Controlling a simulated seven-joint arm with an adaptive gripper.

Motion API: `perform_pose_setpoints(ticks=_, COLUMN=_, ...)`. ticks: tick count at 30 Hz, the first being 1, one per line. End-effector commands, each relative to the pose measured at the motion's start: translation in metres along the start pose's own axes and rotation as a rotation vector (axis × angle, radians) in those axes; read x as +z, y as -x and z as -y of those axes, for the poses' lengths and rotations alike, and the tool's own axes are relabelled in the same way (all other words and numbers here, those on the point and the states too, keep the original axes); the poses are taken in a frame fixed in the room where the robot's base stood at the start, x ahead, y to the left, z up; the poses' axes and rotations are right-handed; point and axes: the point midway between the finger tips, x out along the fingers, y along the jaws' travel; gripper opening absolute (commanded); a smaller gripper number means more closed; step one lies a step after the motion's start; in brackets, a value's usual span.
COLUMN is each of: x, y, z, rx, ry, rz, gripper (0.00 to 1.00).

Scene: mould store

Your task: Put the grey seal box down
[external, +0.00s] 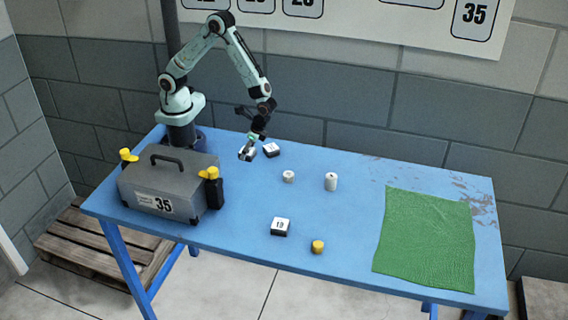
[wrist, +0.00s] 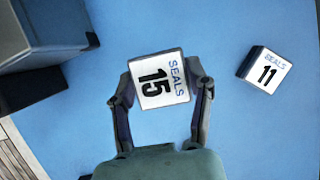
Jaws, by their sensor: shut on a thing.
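My gripper (wrist: 160,90) is shut on a seal box (wrist: 162,79) with a white top that reads "SEALS 15", one finger on each side of it. In the external view my gripper (external: 250,146) is low over the left back part of the blue table, with the held box (external: 247,155) at its tips looking grey. I cannot tell whether the box touches the table. The sides of the held box are mostly hidden in the wrist view.
A seal box marked 11 (wrist: 265,67) stands just to the right; it also shows externally (external: 271,150). A grey case marked 35 (external: 165,187) is at left. White cylinders (external: 331,181), a box marked 19 (external: 280,227), a yellow-topped piece (external: 318,247) and a green cloth (external: 425,240) lie rightward.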

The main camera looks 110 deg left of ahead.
Motion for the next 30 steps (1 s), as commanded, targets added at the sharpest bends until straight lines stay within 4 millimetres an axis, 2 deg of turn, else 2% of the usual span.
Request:
perform_pose_setpoints(ticks=1, x=0.003, y=0.01, z=0.0, rx=0.0, ry=0.0, rz=-0.005, gripper=0.18)
perform_pose_setpoints(ticks=4, x=0.009, y=0.024, z=0.0, rx=0.0, ry=0.0, rz=-0.003, gripper=0.18)
perform_pose_setpoints(ticks=11, x=0.014, y=0.035, z=-0.001, rx=-0.018, ry=-0.043, rz=0.001, gripper=0.18)
perform_pose_setpoints(ticks=17, x=0.005, y=0.033, z=0.004, rx=-0.145, ry=-0.341, rz=0.002, gripper=0.18)
perform_pose_setpoints(ticks=23, x=-0.005, y=0.034, z=0.046, rx=-0.333, ry=-0.784, rz=0.001, gripper=0.18)
perform_pose_setpoints(ticks=27, x=-0.008, y=0.042, z=0.08, rx=-0.461, ry=-1.092, rz=-0.001, gripper=0.18)
perform_pose_setpoints(ticks=30, x=-0.006, y=0.053, z=0.1, rx=-0.527, ry=-1.253, rz=-0.001, gripper=0.18)
